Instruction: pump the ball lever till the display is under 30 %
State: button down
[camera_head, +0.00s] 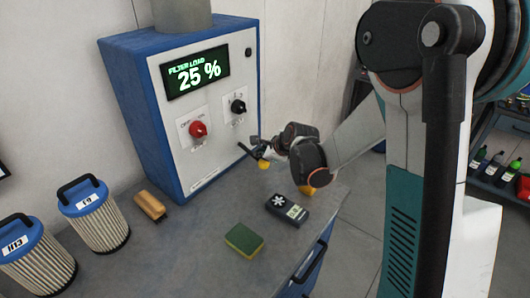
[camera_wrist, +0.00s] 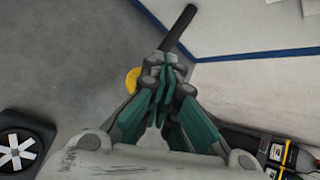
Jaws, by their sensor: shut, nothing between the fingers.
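The display (camera_head: 196,73) on the blue and white filter cabinet reads "FILTER LOAD 25 %". A black lever rod (camera_head: 244,148) shows low on the cabinet's front; in the wrist view the black rod (camera_wrist: 178,28) lies just beyond my fingertips. I see no ball on it. My gripper (camera_head: 262,151) is at the rod's near end in the head view. In the wrist view my gripper (camera_wrist: 165,68) has its fingers together with nothing between them. I cannot tell whether the fingertips touch the rod.
The cabinet front has a red knob (camera_head: 198,129) and a black knob (camera_head: 238,107). On the bench are a green and yellow sponge (camera_head: 244,240), a dark meter (camera_head: 287,210), a tan brush (camera_head: 150,205) and two filter cartridges (camera_head: 95,217). A small yellow object (camera_head: 263,165) is below my gripper.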

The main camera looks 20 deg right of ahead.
jog(key=shift+r, duration=0.1)
dwell(0.4)
jog(key=shift+r+p, duration=1.75)
jog(key=shift+r, duration=0.8)
notch_tip(320, 180, up, 5)
jog(key=p, duration=0.3)
